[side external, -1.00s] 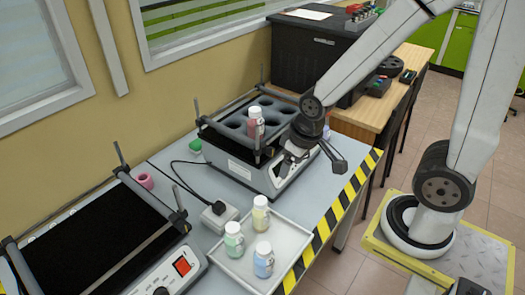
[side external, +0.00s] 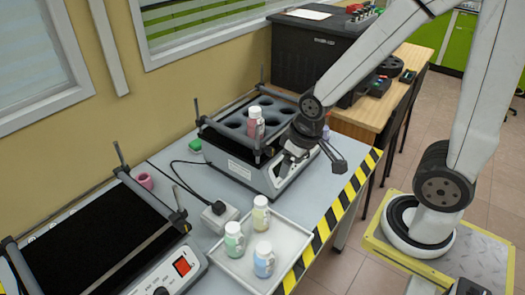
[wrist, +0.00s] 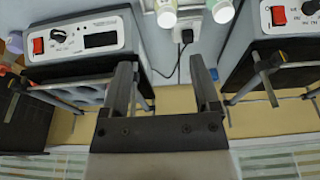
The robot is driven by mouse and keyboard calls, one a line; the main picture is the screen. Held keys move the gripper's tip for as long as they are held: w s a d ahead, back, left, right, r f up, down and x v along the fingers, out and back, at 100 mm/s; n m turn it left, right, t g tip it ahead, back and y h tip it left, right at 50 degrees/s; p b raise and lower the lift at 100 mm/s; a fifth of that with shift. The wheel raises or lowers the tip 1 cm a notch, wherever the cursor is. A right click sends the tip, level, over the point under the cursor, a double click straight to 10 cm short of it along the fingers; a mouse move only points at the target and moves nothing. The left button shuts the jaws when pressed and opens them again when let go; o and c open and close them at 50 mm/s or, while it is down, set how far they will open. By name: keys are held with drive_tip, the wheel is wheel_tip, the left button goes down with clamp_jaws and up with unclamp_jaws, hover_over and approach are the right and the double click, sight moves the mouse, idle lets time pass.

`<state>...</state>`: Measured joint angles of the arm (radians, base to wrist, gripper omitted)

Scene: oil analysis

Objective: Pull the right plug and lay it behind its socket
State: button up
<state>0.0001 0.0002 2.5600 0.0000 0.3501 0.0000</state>
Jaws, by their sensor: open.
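One black plug (side external: 218,207) sits in a pale socket box (side external: 213,221) on the grey table, between the two shaker machines. Its black cable runs back toward the far machine. In the wrist view, the plug (wrist: 187,36) shows beyond the fingers, near the top middle, on the white socket (wrist: 177,48). I can see no second plug. My gripper (wrist: 162,62) is open, with nothing between its two fingers. In the side view it is over the front of the far machine (side external: 245,172), well away from the plug.
A white tray (side external: 285,229) with bottles stands right beside the socket. The near machine (side external: 187,281) is to the left, and a bottle (side external: 255,115) stands at the far machine. A green object (side external: 195,144) lies near the wall. Some table behind the socket is clear apart from cable.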

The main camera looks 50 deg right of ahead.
drive_tip(key=shift+o, duration=0.4)
drive_tip(key=g, duration=0.2)
approach(218, 205)
drive_tip(key=shift+d+f, duration=0.2)
drive_tip(key=shift+d, duration=0.1)
drive_tip(key=shift+w+a+f+g, duration=0.2)
drive_tip(key=shift+w+f+g, duration=0.1)
drive_tip(key=shift+f, duration=0.3)
drive_tip(key=shift+f, duration=0.1)
drive_tip(key=shift+f, duration=4.4)
